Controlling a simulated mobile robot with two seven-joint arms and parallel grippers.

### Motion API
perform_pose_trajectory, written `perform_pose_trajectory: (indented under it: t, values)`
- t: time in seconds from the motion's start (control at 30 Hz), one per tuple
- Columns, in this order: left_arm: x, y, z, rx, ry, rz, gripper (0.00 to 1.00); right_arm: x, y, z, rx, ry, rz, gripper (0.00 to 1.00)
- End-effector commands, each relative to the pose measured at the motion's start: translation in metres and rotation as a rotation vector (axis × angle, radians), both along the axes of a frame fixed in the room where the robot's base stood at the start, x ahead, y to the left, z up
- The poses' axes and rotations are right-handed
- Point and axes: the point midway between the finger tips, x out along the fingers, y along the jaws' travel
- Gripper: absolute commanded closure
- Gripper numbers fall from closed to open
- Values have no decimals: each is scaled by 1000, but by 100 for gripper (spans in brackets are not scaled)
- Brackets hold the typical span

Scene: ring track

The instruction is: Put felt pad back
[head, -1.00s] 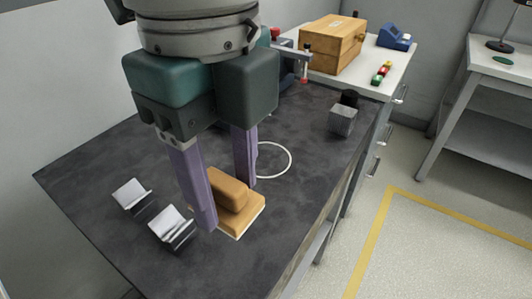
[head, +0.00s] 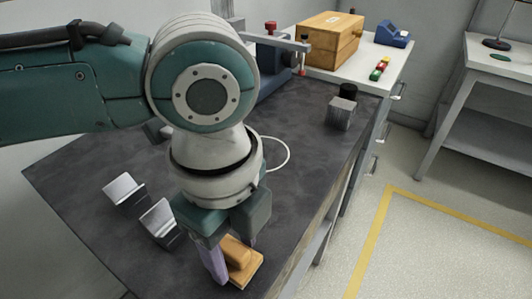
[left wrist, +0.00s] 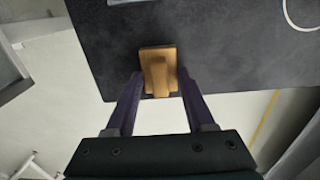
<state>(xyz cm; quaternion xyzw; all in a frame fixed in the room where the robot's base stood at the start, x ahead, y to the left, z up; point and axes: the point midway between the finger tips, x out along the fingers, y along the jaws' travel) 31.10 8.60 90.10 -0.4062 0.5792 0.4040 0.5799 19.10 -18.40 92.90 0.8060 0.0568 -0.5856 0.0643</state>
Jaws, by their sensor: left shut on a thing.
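The felt pad (head: 247,270) is a tan wooden block with a raised grip and a thin pale underside. It is near the front edge of the dark tabletop (head: 90,165). My left gripper (head: 235,262) reaches down over it, with its purple fingers shut on the raised grip. In the left wrist view the pad (left wrist: 158,55) shows between the fingers (left wrist: 158,77), overlapping the table edge. I cannot tell whether its underside touches the table. My right gripper is not in view.
Two bent metal stands (head: 124,189) (head: 160,222) are left of the pad. A white ring (head: 287,154) lies behind my wrist. A metal cube (head: 341,114) sits near the right edge. A wooden box (head: 330,42) stands on the white bench behind. The table's right middle is clear.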

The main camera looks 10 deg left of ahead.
Motion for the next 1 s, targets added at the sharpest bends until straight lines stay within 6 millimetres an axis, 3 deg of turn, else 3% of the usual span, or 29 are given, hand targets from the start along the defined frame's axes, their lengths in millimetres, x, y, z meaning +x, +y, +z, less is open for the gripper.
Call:
perform_pose_trajectory:
  t: [0.13,0.17,0.4,0.77,1.0]
  values:
    - [0,0,-3,0,0,1,90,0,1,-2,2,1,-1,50]
    - [0,0,-3,0,0,1,44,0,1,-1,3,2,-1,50]
    - [0,0,-3,0,0,1,17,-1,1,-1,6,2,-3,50]
    - [1,0,6,0,-1,1,16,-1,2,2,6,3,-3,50]
    - [1,0,56,-3,-4,0,16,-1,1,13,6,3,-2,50]
